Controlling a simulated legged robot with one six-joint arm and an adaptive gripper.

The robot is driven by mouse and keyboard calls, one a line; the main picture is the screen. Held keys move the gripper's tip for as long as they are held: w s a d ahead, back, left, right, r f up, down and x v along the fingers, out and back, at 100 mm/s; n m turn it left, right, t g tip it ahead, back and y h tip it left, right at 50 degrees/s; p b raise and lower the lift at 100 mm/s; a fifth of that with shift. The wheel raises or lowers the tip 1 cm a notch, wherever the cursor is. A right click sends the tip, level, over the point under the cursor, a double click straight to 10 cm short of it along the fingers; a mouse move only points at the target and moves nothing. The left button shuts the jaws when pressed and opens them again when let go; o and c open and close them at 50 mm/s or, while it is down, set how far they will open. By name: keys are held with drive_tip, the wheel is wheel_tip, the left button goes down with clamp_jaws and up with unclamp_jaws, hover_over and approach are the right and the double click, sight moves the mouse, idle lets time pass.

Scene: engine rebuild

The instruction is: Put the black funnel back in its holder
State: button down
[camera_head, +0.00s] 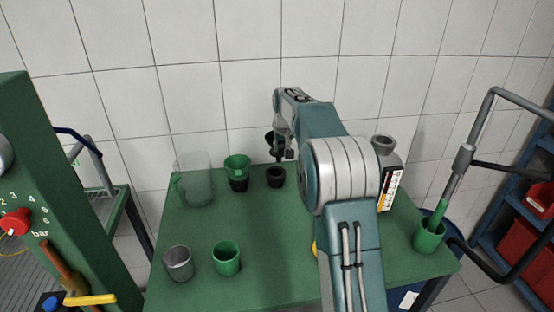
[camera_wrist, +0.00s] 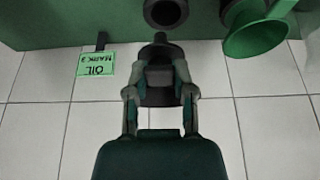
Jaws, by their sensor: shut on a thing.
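My gripper (camera_head: 283,148) is shut on the black funnel (camera_head: 270,139) and holds it above the back part of the green table. In the wrist view the black funnel (camera_wrist: 160,95) sits between both fingers, with its narrow spout pointing toward a round black holder (camera_wrist: 165,10). In the head view this black holder (camera_head: 275,177) stands on the table just below my gripper and looks empty. The funnel appears above and apart from it; the exact gap is hard to judge. My arm and gripper hide part of the funnel in the head view.
A green funnel (camera_head: 237,162) stands in another black holder just left. A clear jug (camera_head: 194,180) is further left. A grey cup (camera_head: 179,263) and a green cup (camera_head: 226,258) stand in front. A labelled bottle (camera_head: 389,185) is to the right. The table's middle (camera_head: 260,215) is clear.

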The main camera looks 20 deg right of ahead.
drive_tip(key=x, duration=0.6)
drive_tip(key=shift+a, duration=0.5)
drive_tip(key=shift+f, duration=0.25)
drive_tip(key=shift+c, duration=2.4)
unclamp_jaws()
drive_tip(key=v, duration=1.2)
drive_tip(key=shift+r, duration=0.2)
